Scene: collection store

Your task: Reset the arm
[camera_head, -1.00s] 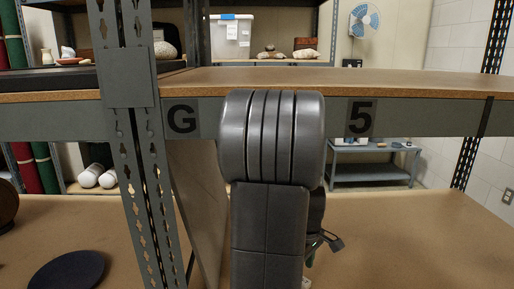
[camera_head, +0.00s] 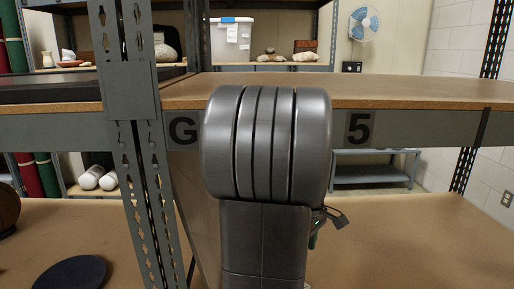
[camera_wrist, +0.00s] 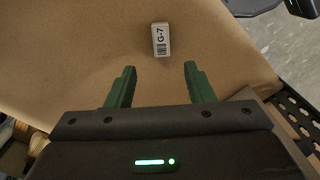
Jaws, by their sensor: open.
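My gripper (camera_wrist: 160,78) shows in the wrist view with its two green fingers apart and nothing between them. It is over a brown shelf board (camera_wrist: 85,45). A small white label block marked G-7 (camera_wrist: 160,39) lies on the board just beyond the fingertips, apart from them. In the head view my arm stands in front of the shelf edge and hides part of it. My gripper itself is mostly hidden there behind the arm.
A perforated grey shelf post (camera_head: 135,150) stands left of my arm. The upper shelf (camera_head: 400,92) runs across at arm height, its top bare to the right. The lower shelf (camera_head: 420,235) is clear at right and holds a dark round disc (camera_head: 70,275) at left.

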